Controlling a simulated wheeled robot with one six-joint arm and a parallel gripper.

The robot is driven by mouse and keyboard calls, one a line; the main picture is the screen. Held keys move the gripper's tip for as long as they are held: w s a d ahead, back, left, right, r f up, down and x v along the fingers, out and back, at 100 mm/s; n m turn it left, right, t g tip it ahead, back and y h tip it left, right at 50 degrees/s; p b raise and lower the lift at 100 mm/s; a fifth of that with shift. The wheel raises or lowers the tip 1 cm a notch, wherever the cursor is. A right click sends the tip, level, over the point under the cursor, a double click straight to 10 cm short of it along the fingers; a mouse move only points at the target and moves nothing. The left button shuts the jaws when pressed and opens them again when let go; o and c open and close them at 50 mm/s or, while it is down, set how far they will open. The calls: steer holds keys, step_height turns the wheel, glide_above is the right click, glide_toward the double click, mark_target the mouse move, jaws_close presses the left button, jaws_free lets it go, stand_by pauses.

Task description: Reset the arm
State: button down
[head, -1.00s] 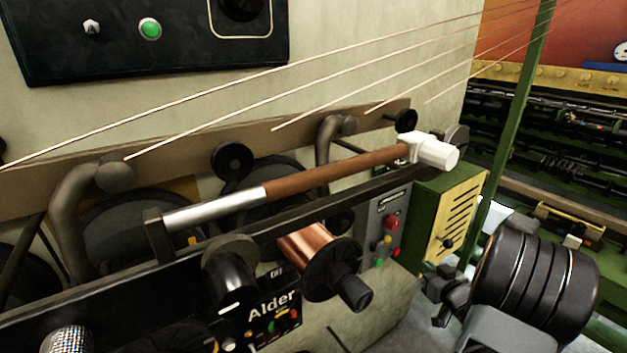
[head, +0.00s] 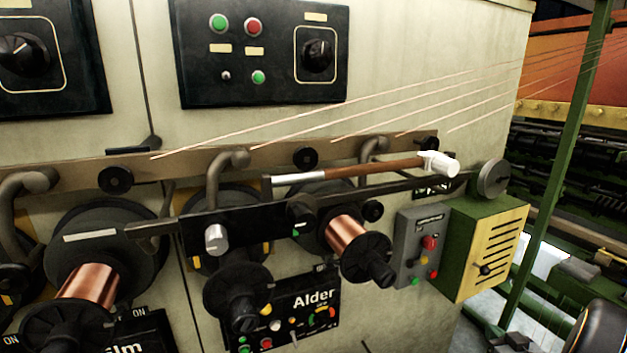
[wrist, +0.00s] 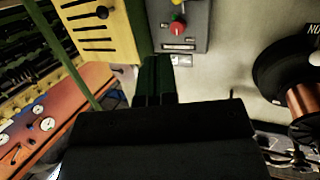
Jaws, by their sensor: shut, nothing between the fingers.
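A long brown-and-silver rod arm (head: 370,168) with a white block (head: 440,164) at its right end lies along the dark rail of the Alder station (head: 313,301) in the head view. It slants slightly up to the right. A copper spool (head: 345,229) sits below it. My gripper (wrist: 156,62) shows in the wrist view, its dark fingers together and empty. It points toward the grey button box (wrist: 181,25); the gap cannot be told. The rod arm is not in the wrist view.
A green box with a yellow slotted face (head: 496,254) stands right of the grey button box, near a green post (head: 557,170). Thin wires (head: 400,112) slope up to the right above the rod. Another copper spool (head: 88,286) is at left. A control panel (head: 262,90) is above.

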steer(key=s+d+f+m+g+h, duration=0.3)
steer(key=s+f+m+g+h, duration=0.15)
steer(key=s+g, duration=0.4)
steer(key=s+a+r+n+g+y, duration=0.1)
steer(key=a+r, duration=0.3)
steer(key=a, duration=0.6)
steer(key=s+a+r+n+y, duration=0.1)
steer(key=a+r, duration=0.3)
steer(key=a, duration=0.6)
steer(key=a+r+n+g+y, duration=0.1)
steer(key=a+r, duration=0.4)
steer(key=a, duration=0.5)
steer(key=shift+s+a+n+g+y, duration=0.35)
steer(key=shift+s+n+y, duration=0.05)
steer(key=shift+n+y, duration=0.45)
